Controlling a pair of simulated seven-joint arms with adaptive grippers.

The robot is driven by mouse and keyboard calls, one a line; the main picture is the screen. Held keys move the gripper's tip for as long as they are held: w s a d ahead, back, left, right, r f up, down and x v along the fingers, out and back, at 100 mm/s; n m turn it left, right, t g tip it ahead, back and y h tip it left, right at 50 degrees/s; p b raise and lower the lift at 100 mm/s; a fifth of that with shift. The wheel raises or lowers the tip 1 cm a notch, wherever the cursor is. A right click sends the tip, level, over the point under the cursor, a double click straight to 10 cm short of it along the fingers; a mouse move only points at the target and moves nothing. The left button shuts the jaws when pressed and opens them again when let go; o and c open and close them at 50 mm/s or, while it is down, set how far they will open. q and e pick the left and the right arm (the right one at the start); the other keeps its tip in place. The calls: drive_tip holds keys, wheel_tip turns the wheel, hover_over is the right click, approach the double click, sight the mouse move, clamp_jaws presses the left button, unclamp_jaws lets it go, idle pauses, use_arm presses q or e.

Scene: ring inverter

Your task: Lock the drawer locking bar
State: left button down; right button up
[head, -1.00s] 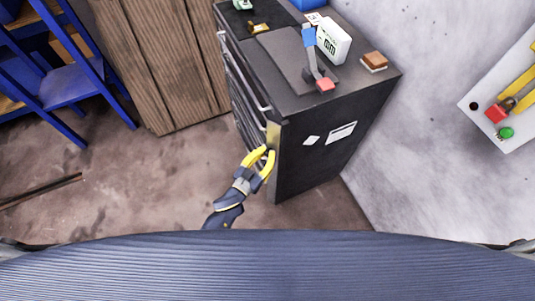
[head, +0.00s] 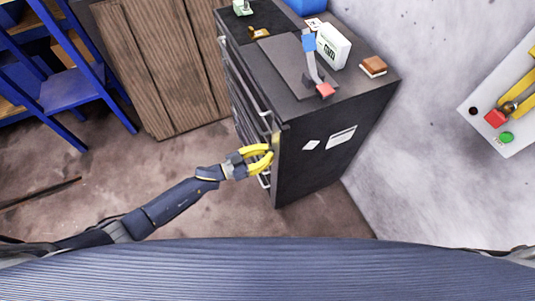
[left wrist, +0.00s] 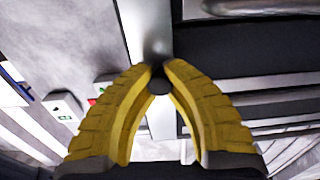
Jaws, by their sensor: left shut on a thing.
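The drawer cabinet (head: 325,165) is dark and stands in the middle, its drawer fronts facing left. The locking bar (head: 276,140) shows as a narrow, pale strip at the cabinet's front corner, mostly hidden by my gripper. In the left wrist view the locking bar (left wrist: 150,28) is a grey metal strip running up beside the drawer fronts. My left gripper (head: 271,158) has yellow fingers and is at that corner. In the wrist view its fingertips (left wrist: 161,70) close around a small dark round knob (left wrist: 160,84) at the bar. My right gripper is not in view.
A white clock-like box (head: 333,46), a lever with a red end (head: 325,89) and a brown block (head: 373,65) sit on the cabinet top. A wooden cabinet (head: 165,70) and blue shelving (head: 75,85) stand left. The floor in front is clear.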

use_arm(q)
drive_tip(key=shift+w, duration=0.2)
idle(0.4)
drive_tip(key=c, duration=1.2)
unclamp_jaws()
drive_tip(key=shift+s, duration=0.1)
drive_tip(key=v, duration=1.2)
